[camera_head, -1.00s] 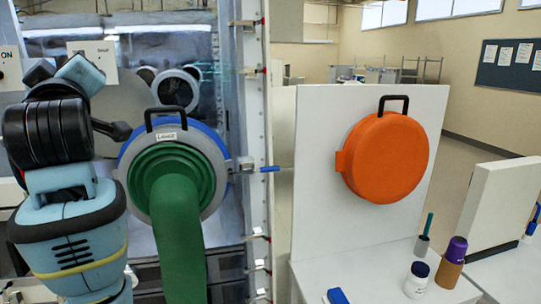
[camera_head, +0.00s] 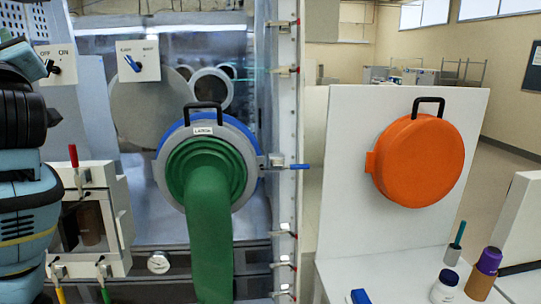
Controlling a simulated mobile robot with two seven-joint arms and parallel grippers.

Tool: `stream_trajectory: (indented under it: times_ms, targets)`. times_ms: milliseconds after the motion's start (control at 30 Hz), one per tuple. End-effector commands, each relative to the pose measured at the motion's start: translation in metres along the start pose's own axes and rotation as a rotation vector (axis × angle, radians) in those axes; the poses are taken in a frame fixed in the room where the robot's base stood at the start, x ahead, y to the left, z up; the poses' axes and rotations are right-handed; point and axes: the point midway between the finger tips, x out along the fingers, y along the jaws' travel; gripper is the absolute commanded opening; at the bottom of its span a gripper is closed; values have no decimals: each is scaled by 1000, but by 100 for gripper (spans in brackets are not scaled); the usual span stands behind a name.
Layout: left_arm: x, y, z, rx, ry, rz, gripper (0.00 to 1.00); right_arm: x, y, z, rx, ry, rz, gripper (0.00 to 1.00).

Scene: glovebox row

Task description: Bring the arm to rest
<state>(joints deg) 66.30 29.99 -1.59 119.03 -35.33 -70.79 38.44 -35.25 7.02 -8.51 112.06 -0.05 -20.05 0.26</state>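My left arm stands along the left edge of the head view, to the left of the glovebox front. Its gripper fingertips are not clearly visible, as the arm is cut off by the picture edge. My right arm is not in view. A green glove sleeve (camera_head: 207,225) hangs from the grey and blue round port (camera_head: 245,150), which has a black handle on top. An orange round cover (camera_head: 420,160) with a black handle is on the white upright panel (camera_head: 345,215) at the right.
A white side box with a red lever (camera_head: 74,156) stands near my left arm. Knob panels (camera_head: 138,61) are above it. A white bottle (camera_head: 445,287), a purple-capped brown bottle (camera_head: 484,272) and a blue item (camera_head: 358,297) are on the white bench at lower right.

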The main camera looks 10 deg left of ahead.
Motion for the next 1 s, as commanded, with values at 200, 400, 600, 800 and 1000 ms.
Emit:
stream_trajectory:
  times_ms: [200, 400, 600, 800, 1000]
  targets:
    - [4, -9, 16, 118, 12, 14, 33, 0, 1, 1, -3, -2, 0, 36]
    - [-11, 7, 86, 253, -69, 124, 33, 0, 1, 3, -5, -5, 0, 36]
    - [-45, 15, 180, 416, -185, 274, 33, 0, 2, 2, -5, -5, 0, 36]
    - [-105, 6, 286, 577, -326, 459, 33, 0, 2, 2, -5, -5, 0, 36]
    - [-182, -23, 377, 701, -472, 642, 33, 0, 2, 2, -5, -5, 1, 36]
